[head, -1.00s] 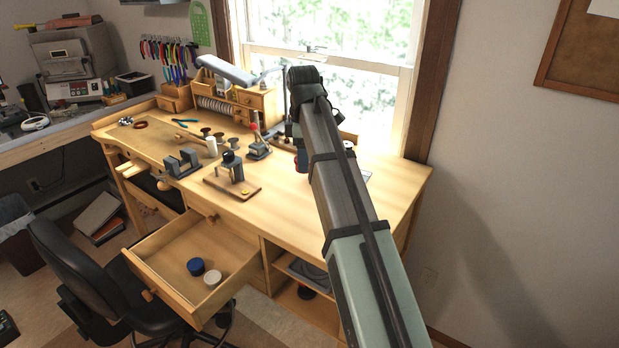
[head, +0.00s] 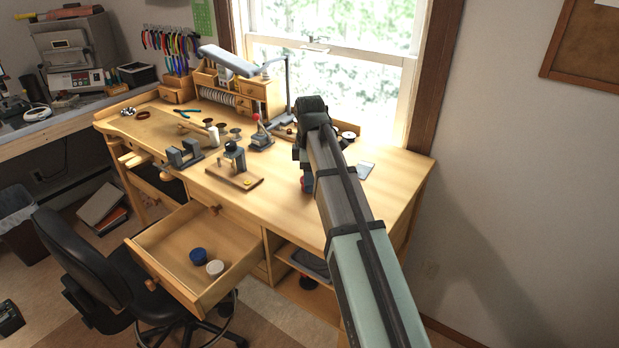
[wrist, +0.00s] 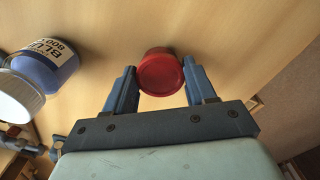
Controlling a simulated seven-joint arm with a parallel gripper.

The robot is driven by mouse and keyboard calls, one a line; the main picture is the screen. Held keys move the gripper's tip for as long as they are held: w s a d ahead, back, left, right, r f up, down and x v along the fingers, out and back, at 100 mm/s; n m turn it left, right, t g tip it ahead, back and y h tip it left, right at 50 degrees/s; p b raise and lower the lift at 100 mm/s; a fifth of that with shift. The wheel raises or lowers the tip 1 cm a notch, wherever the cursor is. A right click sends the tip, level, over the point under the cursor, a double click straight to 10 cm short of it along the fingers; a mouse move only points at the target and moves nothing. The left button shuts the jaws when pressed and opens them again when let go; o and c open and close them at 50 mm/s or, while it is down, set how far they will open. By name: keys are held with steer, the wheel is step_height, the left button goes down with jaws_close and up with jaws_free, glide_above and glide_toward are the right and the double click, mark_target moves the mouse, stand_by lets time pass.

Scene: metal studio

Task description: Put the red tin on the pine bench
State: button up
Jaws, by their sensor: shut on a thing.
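The red tin (wrist: 160,72) is between the two fingers of my gripper (wrist: 159,80) in the wrist view, and the fingers are shut on its sides. In the head view a small part of the red tin (head: 307,184) shows below my gripper (head: 303,170), over the right part of the pine bench (head: 375,210). Pale wood lies behind the tin in the wrist view. I cannot tell whether the tin touches the bench top. My arm hides part of the bench and most of the tin in the head view.
An open drawer (head: 165,240) holds a blue tin (head: 198,256) and a white tin (head: 215,268). A blue labelled container (wrist: 48,66) shows left in the wrist view. A small wooden-based tool (head: 240,180) stands left of my gripper. The bench's front right is clear.

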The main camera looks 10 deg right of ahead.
steer(key=shift+f, duration=0.3)
steer(key=o, duration=1)
steer(key=shift+o, duration=0.2)
step_height(320, 180, up, 12)
steer(key=shift+r, duration=0.2)
